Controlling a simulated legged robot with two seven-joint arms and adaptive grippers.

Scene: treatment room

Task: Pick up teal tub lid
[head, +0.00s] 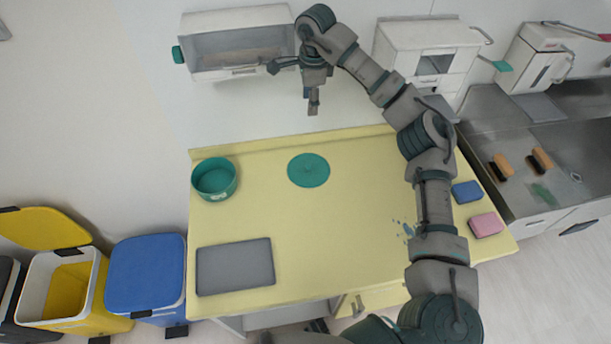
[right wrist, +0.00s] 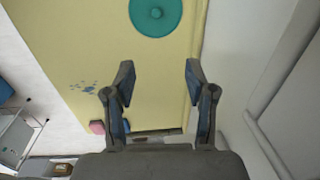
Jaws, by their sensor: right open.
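The teal tub lid (head: 308,170) is a flat round disc lying on the yellow table (head: 340,240), near its back edge. It also shows at the top of the right wrist view (right wrist: 156,14), with a small knob or ring at its middle. The open teal tub (head: 215,180) stands to the left of the lid. My right gripper (head: 313,108) hangs above and behind the lid, apart from it. In the right wrist view its two fingers (right wrist: 158,78) are spread with nothing between them. My left gripper is not in view.
A grey tray or board (head: 234,266) lies at the table's front left. A blue sponge (head: 467,191) and a pink sponge (head: 486,225) lie at the right edge. Blue spots (head: 406,229) mark the table. A wall cabinet (head: 240,45) hangs behind. The table's middle is clear.

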